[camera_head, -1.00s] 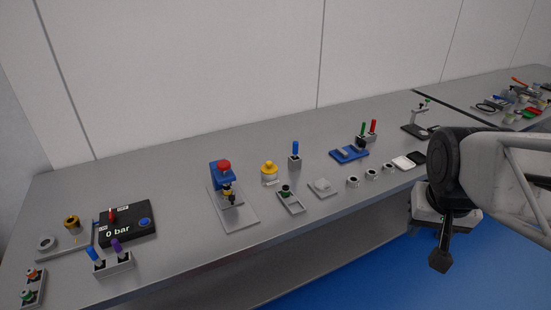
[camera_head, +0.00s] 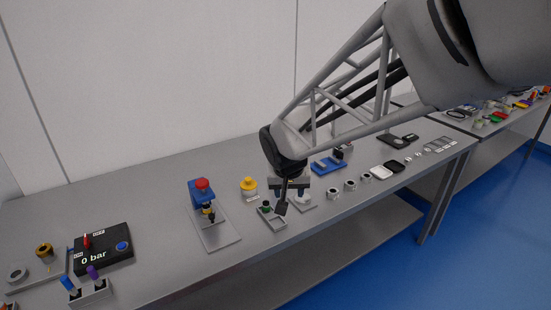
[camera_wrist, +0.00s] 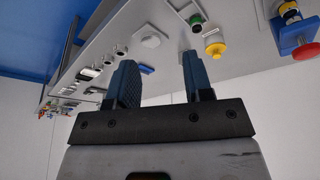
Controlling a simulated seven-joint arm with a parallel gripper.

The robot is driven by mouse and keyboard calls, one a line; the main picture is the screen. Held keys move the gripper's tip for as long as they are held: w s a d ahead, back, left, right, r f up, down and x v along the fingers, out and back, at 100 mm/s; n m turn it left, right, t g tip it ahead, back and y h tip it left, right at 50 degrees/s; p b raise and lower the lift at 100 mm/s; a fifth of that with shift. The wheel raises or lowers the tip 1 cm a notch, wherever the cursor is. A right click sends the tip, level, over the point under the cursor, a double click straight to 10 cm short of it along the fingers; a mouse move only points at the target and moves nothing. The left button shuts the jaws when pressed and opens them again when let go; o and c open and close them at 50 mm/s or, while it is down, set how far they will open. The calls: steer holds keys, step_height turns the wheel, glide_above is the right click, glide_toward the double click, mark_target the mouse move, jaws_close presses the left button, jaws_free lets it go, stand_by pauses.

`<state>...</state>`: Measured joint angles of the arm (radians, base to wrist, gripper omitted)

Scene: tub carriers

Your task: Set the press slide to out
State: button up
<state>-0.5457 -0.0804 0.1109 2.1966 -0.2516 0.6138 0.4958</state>
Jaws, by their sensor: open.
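The press is a blue block with a red button on top (camera_head: 202,191), standing on a grey base plate (camera_head: 220,236) left of centre on the bench. A small dark and yellow part sits at its front; the slide's setting is too small to tell. In the wrist view the press (camera_wrist: 298,35) is at the top right corner, partly cut off. My gripper (camera_head: 287,205) hangs over the bench to the right of the press and clear of it. In the wrist view its two blue fingers (camera_wrist: 160,80) are apart with nothing between them.
A yellow-topped part (camera_head: 249,186) and a small tray with a green part (camera_head: 273,217) stand between the press and my gripper. A black "0 bar" box (camera_head: 104,249) is at the left. Several grey rings (camera_head: 334,193) and a blue block (camera_head: 327,165) are at the right.

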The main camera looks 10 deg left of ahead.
steer(key=w+a+f+n, duration=0.1)
steer(key=a+f, duration=0.4)
steer(key=a, duration=0.7)
steer(key=y, duration=0.1)
glide_toward(211, 215)
steer(key=f, duration=0.1)
steer(key=shift+w+f+n, duration=0.2)
steer(key=shift+w+n, duration=0.05)
steer(key=shift+n, duration=0.15)
steer(key=shift+f, duration=0.1)
steer(key=shift+x, duration=3.8)
steer(key=shift+w, duration=0.1)
jaws_close()
